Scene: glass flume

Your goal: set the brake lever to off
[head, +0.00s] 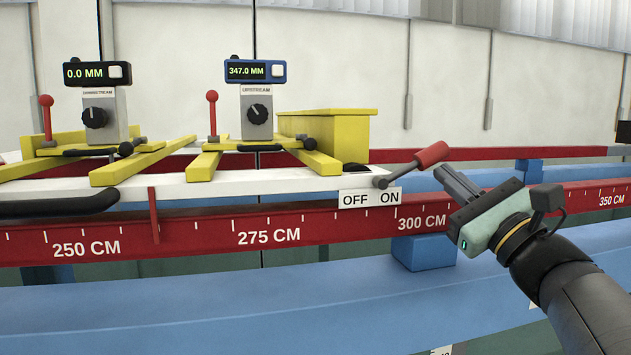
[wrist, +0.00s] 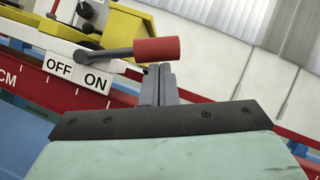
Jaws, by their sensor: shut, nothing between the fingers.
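The brake lever has a red cylindrical handle (head: 432,154) on a grey arm (head: 398,175). It pivots at the right end of the white carriage beam, and its handle leans right, to the ON side. The OFF/ON label (head: 370,197) sits just below the pivot. In the wrist view the red handle (wrist: 157,50) lies across the picture just beyond my fingertips, and the label (wrist: 77,74) is at the left. My gripper (head: 453,174) is shut and empty, just right of and below the handle. Whether the fingertips touch it I cannot tell.
A red ruled rail (head: 330,226) and a blue beam (head: 300,290) run along the front. Two red-knobbed levers (head: 212,97) and two displays (head: 256,71) stand on yellow frames at the left. A yellow box (head: 335,137) sits behind the lever. Space above the lever is free.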

